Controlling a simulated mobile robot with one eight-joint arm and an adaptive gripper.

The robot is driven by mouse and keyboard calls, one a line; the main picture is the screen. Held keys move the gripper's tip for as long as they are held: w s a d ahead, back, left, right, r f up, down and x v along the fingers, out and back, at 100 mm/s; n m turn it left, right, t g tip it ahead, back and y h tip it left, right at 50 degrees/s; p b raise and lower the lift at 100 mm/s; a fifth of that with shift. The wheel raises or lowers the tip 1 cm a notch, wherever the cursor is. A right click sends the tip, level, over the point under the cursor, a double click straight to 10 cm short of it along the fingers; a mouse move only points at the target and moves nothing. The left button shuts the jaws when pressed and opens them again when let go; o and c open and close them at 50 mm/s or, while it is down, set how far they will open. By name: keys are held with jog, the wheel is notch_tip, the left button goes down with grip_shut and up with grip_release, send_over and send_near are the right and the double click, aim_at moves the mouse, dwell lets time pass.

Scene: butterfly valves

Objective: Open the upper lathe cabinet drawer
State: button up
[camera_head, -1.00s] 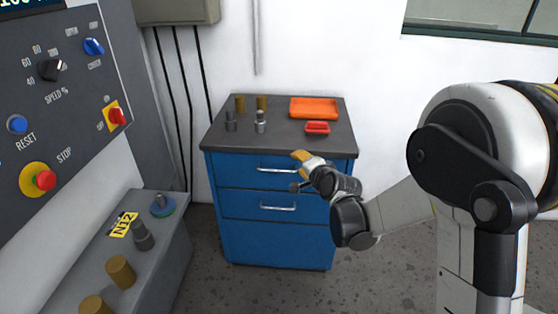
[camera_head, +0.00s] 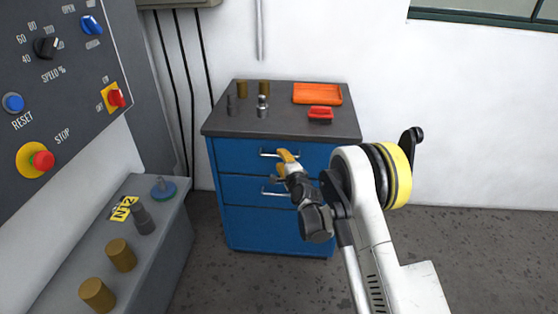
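The blue lathe cabinet (camera_head: 262,223) stands against the white wall. Its upper drawer (camera_head: 232,156) looks shut and carries a silver bar handle (camera_head: 268,154). A lower drawer (camera_head: 238,189) with its own handle (camera_head: 271,193) is beneath. My gripper (camera_head: 284,160), with a yellow-orange finger, is at the upper drawer's front, at the right end of the upper handle and overlapping it in view. I cannot tell whether it touches the handle. The gripper hides that end of the handle, and whether its fingers are apart is too small to see.
On the cabinet top (camera_head: 220,123) are an orange tray (camera_head: 317,93), a small red tray (camera_head: 320,113) and several metal and brass cylinders. The control panel (camera_head: 70,90) and a grey ledge (camera_head: 160,215) with cylinders are on the left. Floor (camera_head: 480,250) to the right is clear.

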jog(key=shift+b+x, duration=0.3)
jog(key=shift+x, duration=1.05)
grip_shut()
jog(key=shift+s, duration=0.15)
